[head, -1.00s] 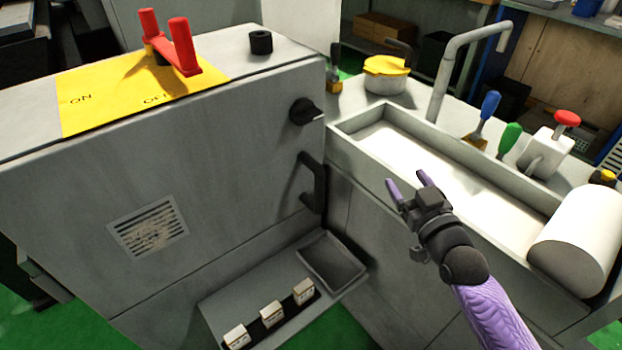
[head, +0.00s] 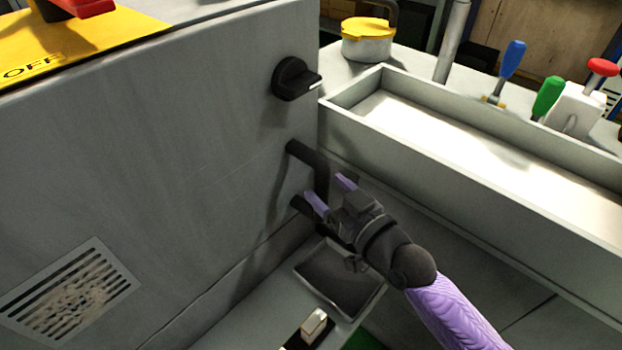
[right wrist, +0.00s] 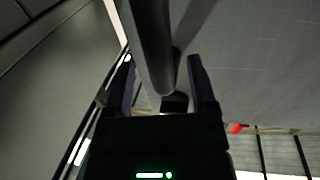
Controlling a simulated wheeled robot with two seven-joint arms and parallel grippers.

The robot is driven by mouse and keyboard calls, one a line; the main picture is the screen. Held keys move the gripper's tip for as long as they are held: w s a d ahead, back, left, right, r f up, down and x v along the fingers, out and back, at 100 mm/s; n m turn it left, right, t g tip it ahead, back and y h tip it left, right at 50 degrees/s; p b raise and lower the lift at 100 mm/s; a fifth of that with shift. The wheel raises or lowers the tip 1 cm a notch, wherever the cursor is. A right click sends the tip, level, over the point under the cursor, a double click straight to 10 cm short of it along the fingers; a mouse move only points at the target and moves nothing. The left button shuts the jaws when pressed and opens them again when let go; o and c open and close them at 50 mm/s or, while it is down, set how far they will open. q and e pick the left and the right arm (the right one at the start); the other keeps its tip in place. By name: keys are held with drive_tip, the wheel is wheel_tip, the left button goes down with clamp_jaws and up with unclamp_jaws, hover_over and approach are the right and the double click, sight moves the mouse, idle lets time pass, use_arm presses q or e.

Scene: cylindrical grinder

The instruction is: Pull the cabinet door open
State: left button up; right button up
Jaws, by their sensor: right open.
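The grey cabinet door (head: 190,150) fills the left of the head view and looks shut. Its black bar handle (head: 307,157) stands out near the door's right edge, below a black knob (head: 293,78). My right gripper (head: 330,191), with purple fingers, is at the handle and partly covers its lower part. In the right wrist view the handle (right wrist: 150,45) runs between the two open fingers (right wrist: 163,85), with a gap on each side. Whether the fingers touch the bar cannot be told. My left gripper is not in view.
A metal shelf with a dark tray (head: 340,278) and a small pale block (head: 314,324) lies below the handle. A long trough (head: 450,150) runs along the right, with a yellow-lidded pot (head: 368,40) behind it. A vent (head: 68,290) is at lower left.

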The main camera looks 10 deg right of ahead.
sight(315, 178)
drive_tip(key=b+x, duration=0.1)
drive_tip(key=x, duration=0.3)
clamp_jaws()
idle(1.0)
idle(0.4)
